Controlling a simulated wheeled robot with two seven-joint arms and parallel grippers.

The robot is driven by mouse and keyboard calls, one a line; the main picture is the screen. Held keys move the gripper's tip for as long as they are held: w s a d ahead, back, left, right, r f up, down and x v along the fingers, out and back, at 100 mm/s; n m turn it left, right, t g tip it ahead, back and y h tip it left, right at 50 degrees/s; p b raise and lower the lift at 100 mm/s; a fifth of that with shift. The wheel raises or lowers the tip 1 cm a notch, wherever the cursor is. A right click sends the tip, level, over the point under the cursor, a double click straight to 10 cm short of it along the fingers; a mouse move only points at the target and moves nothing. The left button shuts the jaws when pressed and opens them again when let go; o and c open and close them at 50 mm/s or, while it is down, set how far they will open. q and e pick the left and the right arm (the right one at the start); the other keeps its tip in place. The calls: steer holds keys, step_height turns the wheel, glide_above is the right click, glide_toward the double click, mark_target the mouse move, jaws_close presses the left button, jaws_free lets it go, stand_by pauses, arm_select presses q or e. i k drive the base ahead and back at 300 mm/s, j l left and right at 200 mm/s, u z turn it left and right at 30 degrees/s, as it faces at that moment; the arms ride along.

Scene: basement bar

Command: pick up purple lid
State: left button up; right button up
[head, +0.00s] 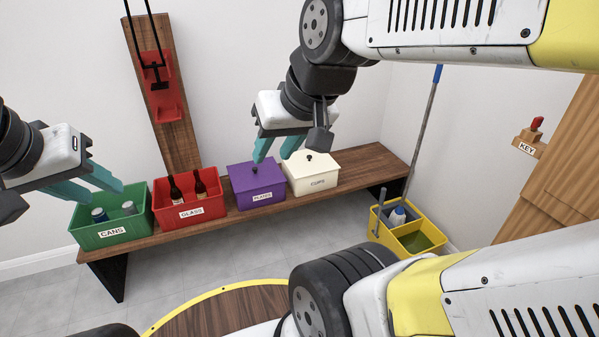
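The purple lid (243,178) sits closed on a purple box (262,197) on the wooden bench, with a small dark knob on top. My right gripper (272,158) hangs just above and behind the lid in the picture. Its teal fingers are spread apart, one over the purple lid near the knob and the other toward the white box. Nothing shows between them. I cannot tell whether a finger touches the lid. My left gripper (107,193) is open and empty above the green bin, well to the left of the lid.
On the bench (362,177) stand a green cans bin (90,240), a red glass bin (183,222) with bottles, and a white lidded box (318,184) beside the purple one. A yellow bucket (420,225) with a mop stands at right. A round wooden table (222,312) is in front.

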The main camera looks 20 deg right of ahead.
mark_target(245, 177)
steer(key=i+j+z, duration=0.2)
steer(key=i, duration=0.5)
steer(key=i+j+z, duration=0.25)
steer(key=i+j, duration=0.2)
steer(key=i, duration=0.2)
steer(key=i+j+z, duration=0.2)
steer(key=i+j, duration=0.3)
steer(key=i, duration=0.15)
